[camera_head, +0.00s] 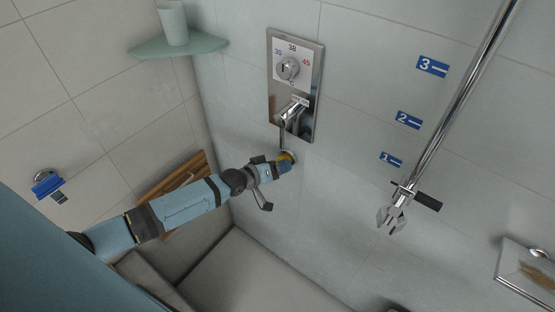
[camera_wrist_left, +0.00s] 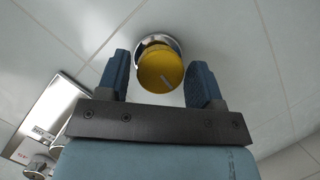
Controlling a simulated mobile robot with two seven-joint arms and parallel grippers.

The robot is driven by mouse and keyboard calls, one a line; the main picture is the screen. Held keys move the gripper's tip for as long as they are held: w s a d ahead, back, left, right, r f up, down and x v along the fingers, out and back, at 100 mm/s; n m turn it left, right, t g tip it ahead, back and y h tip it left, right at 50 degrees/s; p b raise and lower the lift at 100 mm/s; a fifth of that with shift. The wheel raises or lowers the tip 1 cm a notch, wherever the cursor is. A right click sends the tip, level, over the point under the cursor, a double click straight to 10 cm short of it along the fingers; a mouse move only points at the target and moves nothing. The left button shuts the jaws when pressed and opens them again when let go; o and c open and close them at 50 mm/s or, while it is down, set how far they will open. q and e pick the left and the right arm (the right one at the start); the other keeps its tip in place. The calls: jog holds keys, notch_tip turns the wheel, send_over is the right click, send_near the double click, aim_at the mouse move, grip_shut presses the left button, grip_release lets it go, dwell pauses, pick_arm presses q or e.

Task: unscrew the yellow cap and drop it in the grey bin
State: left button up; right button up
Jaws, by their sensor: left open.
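The yellow cap (camera_wrist_left: 160,71) sits on a round chrome fitting (camera_wrist_left: 158,42) on the tiled wall. In the head view the cap (camera_head: 286,156) shows just below the shower valve plate, at the end of my left arm. My left gripper (camera_wrist_left: 160,80) is open, with one blue finger on each side of the cap. I see gaps between the fingers and the cap in the wrist view. In the head view the left gripper (camera_head: 284,165) partly covers the cap. My right gripper is not in view. I see no grey bin for certain.
A chrome valve plate (camera_head: 312,95) with a dial and lever is above the cap. A corner shelf (camera_head: 205,44) holds a cup (camera_head: 173,22). A slanted chrome rail (camera_head: 460,90) with a holder stands right. A wooden slatted piece (camera_head: 196,164) is behind my arm.

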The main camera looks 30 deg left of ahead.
pick_arm(q)
jog(key=m+y+p, duration=0.4)
jog(key=m, duration=0.1)
jog(key=shift+d, duration=0.2)
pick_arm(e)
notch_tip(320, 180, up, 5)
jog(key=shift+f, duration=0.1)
pick_arm(q)
jog(key=c, duration=0.9)
jog(key=shift+a+n+h, duration=0.1)
jog(key=shift+n+h, duration=0.8)
jog(key=shift+n, duration=0.1)
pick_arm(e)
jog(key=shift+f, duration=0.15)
